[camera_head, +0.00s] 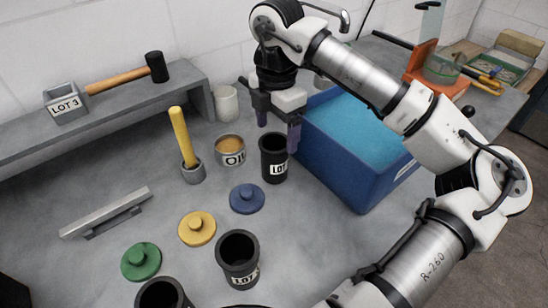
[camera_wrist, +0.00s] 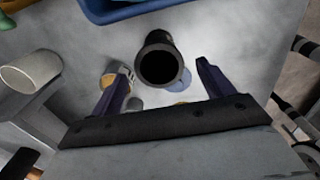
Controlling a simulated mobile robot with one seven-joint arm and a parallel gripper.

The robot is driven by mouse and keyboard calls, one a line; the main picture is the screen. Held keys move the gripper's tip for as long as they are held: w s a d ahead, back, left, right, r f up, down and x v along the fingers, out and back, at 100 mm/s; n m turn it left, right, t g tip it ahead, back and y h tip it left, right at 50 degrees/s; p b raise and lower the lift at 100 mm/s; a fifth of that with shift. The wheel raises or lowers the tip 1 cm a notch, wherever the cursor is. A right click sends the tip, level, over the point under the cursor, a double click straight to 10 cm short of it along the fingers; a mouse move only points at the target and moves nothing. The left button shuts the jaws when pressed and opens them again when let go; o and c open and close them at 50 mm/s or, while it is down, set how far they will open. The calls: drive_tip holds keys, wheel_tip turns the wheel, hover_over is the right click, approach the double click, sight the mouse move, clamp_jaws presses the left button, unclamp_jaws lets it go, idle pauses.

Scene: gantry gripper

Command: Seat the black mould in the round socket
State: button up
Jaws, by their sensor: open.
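A black mould, an open cup with a white LOT label (camera_head: 274,166), stands upright on the grey bench beside the blue bin. In the wrist view, its dark mouth (camera_wrist: 160,66) shows between my fingers. My gripper (camera_head: 278,130) is open and empty, its purple fingers just behind and above this cup; the wrist view shows both fingers apart (camera_wrist: 162,84). Two similar black cups stand at the front, one labelled (camera_head: 239,262) and one cut by the frame edge (camera_head: 164,296). A small round grey holder (camera_head: 194,175) has a yellow handle standing in it. I cannot tell which thing is the round socket.
The blue bin (camera_head: 352,172) stands close right of my gripper. An OIL tin (camera_head: 231,157) and a white cup (camera_head: 226,104) are to the left. Blue (camera_head: 247,199), yellow (camera_head: 197,229) and green (camera_head: 141,262) knobbed discs lie in front. A raised shelf (camera_head: 120,112) runs behind.

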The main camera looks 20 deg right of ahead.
sight(274, 150)
drive_tip(key=shift+a+f+p, duration=0.2)
drive_tip(key=shift+f+p, duration=0.85)
drive_tip(key=shift+f, duration=2.2)
drive_tip(key=c, duration=1.1)
drive_tip(key=shift+c, duration=0.2)
drive_tip(key=shift+r, duration=0.1)
wheel_tip(274, 150, up, 20)
drive_tip(key=b, duration=0.3)
